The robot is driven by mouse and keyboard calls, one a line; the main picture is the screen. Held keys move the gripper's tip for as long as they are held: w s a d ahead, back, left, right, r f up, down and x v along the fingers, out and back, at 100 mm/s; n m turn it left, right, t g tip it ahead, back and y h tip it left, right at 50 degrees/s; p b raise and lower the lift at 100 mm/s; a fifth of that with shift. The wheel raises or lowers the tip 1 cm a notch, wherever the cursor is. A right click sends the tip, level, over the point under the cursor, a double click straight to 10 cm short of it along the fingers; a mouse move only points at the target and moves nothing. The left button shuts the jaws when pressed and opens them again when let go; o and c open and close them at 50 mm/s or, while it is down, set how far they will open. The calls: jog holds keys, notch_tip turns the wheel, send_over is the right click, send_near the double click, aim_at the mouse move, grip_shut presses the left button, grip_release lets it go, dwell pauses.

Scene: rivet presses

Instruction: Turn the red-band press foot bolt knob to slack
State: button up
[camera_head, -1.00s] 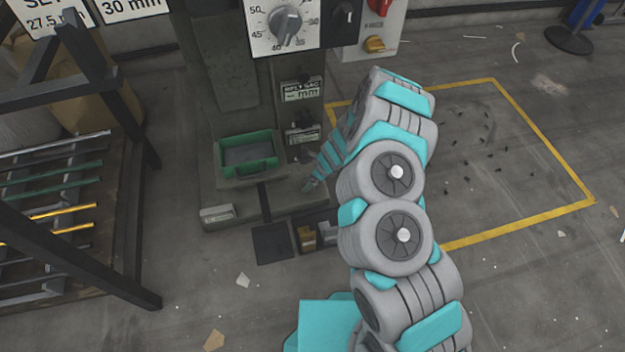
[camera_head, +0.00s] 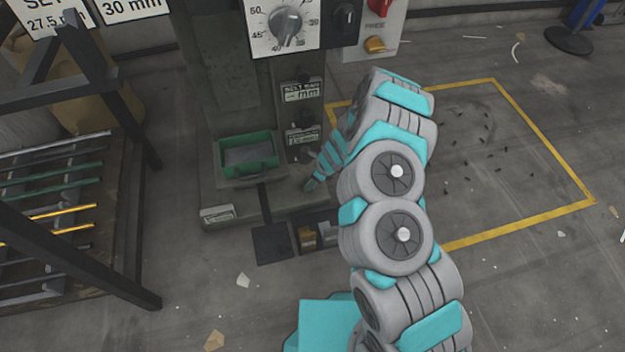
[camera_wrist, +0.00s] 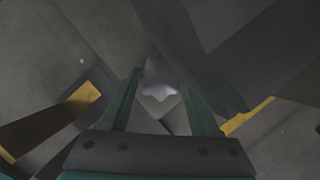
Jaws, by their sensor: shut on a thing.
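The press (camera_head: 225,70) stands at the upper middle of the head view, with a dial above and a wide foot below. No red band is clear on it. My gripper (camera_head: 308,186) reaches down to the right side of the foot. The wrist view shows its two green fingers on either side of a pale grey lobed knob (camera_wrist: 160,88). My gripper (camera_wrist: 162,100) is shut on this knob, low down beside dark metal parts. The knob is hidden behind my gripper in the head view. Any slack marking is not readable.
A green tray (camera_head: 247,170) sits on the press foot, left of my gripper. A dark rack (camera_head: 130,225) with rods stands at the left.

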jog(key=n+g, duration=0.1)
jog(key=n, duration=0.1)
jog(key=n+p, duration=0.1)
jog(key=n, duration=0.1)
jog(key=shift+w+d+n+g, duration=0.1)
jog(key=shift+w+n+g, duration=0.05)
jog(key=shift+n+g, duration=0.25)
jog(key=shift+w+n+g, duration=0.1)
jog(key=shift+n+g, duration=0.7)
jog(key=shift+n, duration=1.4)
jog(key=o, duration=1.4)
jog(key=shift+c, duration=0.2)
jog(key=s+v, duration=0.1)
jog(key=v, duration=0.6)
jog(key=shift+w, duration=0.55)
